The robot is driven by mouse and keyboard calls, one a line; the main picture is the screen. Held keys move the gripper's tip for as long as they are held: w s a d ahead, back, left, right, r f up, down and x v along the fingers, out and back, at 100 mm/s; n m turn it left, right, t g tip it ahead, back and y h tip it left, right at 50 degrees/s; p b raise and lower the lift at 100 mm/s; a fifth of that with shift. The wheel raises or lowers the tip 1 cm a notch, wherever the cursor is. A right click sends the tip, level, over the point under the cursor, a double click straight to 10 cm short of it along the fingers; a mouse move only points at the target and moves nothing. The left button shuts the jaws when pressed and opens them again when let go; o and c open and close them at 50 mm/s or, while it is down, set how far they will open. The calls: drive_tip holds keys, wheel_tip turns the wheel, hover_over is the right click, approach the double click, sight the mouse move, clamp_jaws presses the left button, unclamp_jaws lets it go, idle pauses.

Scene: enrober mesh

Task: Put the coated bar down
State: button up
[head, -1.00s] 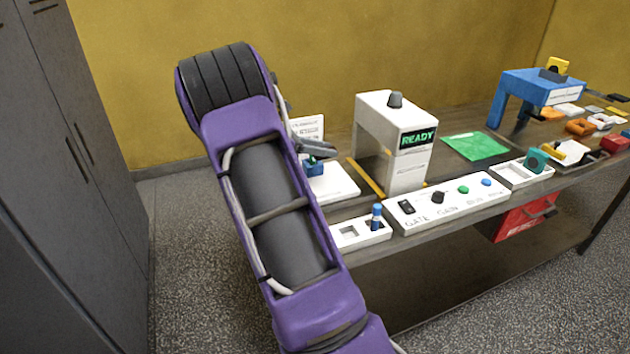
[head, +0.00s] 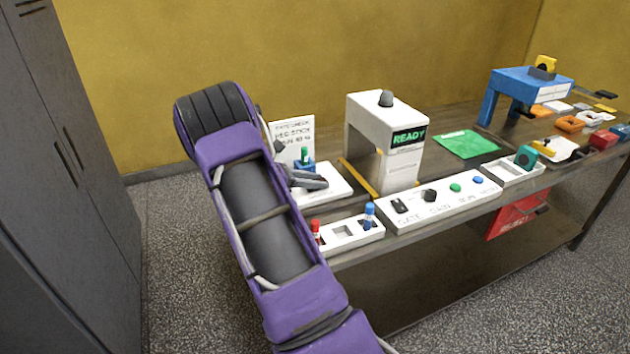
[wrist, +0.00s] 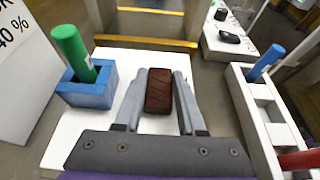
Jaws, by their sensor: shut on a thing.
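The coated bar (wrist: 158,91) is a dark brown block with ridges on top. In the wrist view it sits between the two grey fingers of my gripper (wrist: 160,78), which is shut on it. Bar and fingers are over a white plate (wrist: 112,56); I cannot tell whether the bar touches it. In the head view my gripper (head: 308,179) is low over the same white plate (head: 338,187), and the bar is hidden there.
A blue holder (wrist: 88,92) with a green stick (wrist: 72,50) stands left of the fingers. A white rack (wrist: 245,105) with blue and red sticks is to the right. The white gate machine (head: 372,125) reads READY. A sign (head: 293,140) stands behind the plate.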

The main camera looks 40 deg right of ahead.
drive_tip(key=shift+f, duration=0.15)
drive_tip(key=o, duration=1)
drive_tip(key=shift+r, duration=0.2)
drive_tip(key=v, duration=1.2)
drive_tip(key=shift+f, duration=0.1)
